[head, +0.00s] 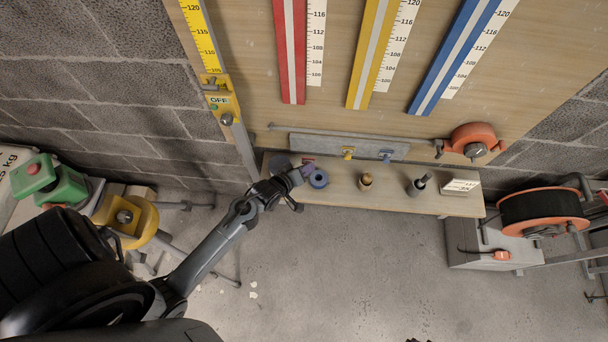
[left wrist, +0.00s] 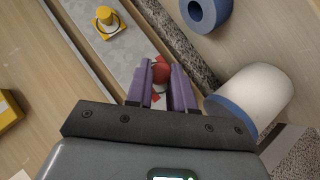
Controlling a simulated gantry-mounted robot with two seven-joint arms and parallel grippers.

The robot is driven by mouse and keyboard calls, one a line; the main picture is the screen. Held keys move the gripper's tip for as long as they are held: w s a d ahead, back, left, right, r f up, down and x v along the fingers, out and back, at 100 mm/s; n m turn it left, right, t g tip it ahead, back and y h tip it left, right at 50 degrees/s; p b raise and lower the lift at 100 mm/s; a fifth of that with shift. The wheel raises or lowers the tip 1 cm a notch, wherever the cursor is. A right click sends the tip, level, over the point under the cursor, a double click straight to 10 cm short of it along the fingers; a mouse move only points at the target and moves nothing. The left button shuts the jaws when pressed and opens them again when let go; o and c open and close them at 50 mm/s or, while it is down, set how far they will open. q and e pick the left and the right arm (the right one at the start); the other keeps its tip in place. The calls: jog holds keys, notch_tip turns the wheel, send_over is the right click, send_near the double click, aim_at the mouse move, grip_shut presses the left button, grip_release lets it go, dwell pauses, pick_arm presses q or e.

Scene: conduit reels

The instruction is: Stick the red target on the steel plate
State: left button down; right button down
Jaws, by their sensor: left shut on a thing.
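The steel plate (head: 315,144) is a long grey strip on the wooden board, just above the shelf; it also shows in the left wrist view (left wrist: 125,55). A yellow target (head: 348,152) and a blue target (head: 385,156) sit on it. The yellow one shows in the left wrist view (left wrist: 106,18). My left gripper (head: 303,170) is at the plate's left end. Its purple fingers (left wrist: 161,88) are shut on the red target (left wrist: 160,71), whose red and white base shows in part between them. I cannot tell whether the target touches the plate. My right gripper is not in view.
The wooden shelf (head: 400,199) holds a blue ring (head: 318,179), a wooden piece (head: 365,182), a dark-handled tool (head: 419,185) and a card (head: 460,186). A white cylinder with a blue rim (left wrist: 258,92) stands close by my left gripper. An orange reel (head: 472,138) is at right.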

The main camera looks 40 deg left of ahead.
aim_at(304, 159)
pick_arm(q)
jog(key=shift+w+a+f+b, duration=0.1)
jog(key=shift+w+a+b, duration=0.4)
jog(key=shift+w, duration=0.25)
jog(key=shift+w+a, duration=0.8)
jog(key=shift+w, duration=0.25)
jog(key=shift+p, duration=0.55)
jog(key=shift+p, duration=0.5)
dwell(0.7)
